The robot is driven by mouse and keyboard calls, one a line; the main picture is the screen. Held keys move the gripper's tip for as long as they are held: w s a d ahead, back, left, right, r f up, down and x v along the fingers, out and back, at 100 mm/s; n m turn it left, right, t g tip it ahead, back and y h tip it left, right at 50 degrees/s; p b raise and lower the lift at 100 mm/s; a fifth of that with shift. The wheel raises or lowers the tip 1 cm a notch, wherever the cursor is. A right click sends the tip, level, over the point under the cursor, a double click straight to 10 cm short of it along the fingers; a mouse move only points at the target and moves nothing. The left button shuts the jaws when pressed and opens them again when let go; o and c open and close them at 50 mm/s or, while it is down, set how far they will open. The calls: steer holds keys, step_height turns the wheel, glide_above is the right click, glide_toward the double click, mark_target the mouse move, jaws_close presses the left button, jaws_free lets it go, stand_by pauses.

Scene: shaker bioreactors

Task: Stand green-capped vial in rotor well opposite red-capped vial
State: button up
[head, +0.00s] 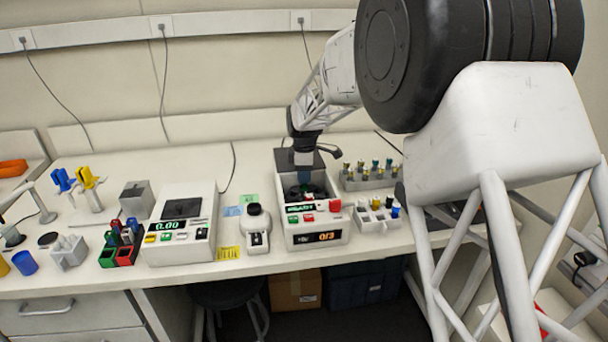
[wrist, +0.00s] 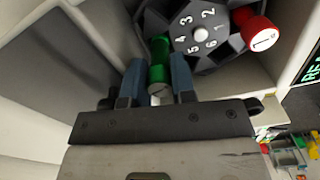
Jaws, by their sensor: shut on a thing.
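The dark rotor (wrist: 192,35), numbered around a pale hub, sits inside the open centrifuge (head: 318,238). In the head view my gripper (head: 304,160) reaches down into the centrifuge from above.
The centrifuge's chamber walls and raised lid (head: 318,162) stand close around my gripper. A vial rack (head: 368,184) and a white block with several capped vials (head: 372,222) are to the right.

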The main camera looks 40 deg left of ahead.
steer(key=shift+f, duration=0.75)
steer(key=o, duration=0.7)
steer(key=shift+r, duration=0.15)
steer(key=shift+c, duration=0.2)
steer(key=shift+o, duration=0.8)
steer(key=shift+w+a+r, duration=0.1)
steer(key=shift+r, duration=3.3)
